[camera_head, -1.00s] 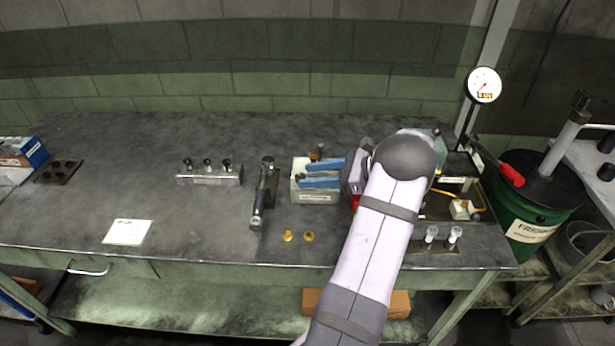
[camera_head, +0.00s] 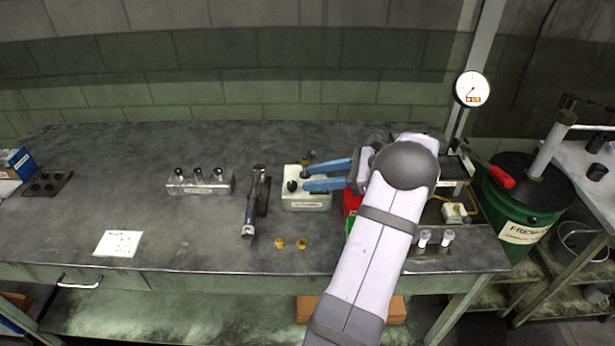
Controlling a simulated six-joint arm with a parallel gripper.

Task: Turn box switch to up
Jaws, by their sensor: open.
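The pale switch box (camera_head: 306,202) stands on the bench right of the middle, with a label on its front. A dark round knob (camera_head: 292,186) shows on its top at the left; I cannot tell which way it points. My gripper (camera_head: 304,178) has two blue fingers reaching leftward over the box from the right. They are apart, with nothing visible between them. The fingertips end just right of the knob, and I cannot tell whether the lower one touches it. The fingers hide part of the box's top.
A dark tool (camera_head: 256,200) stands left of the box, and a rack (camera_head: 200,185) with several dark-topped pegs is farther left. Two brass pieces (camera_head: 290,243) lie in front. A red bin (camera_head: 351,202) is close to the box's right.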

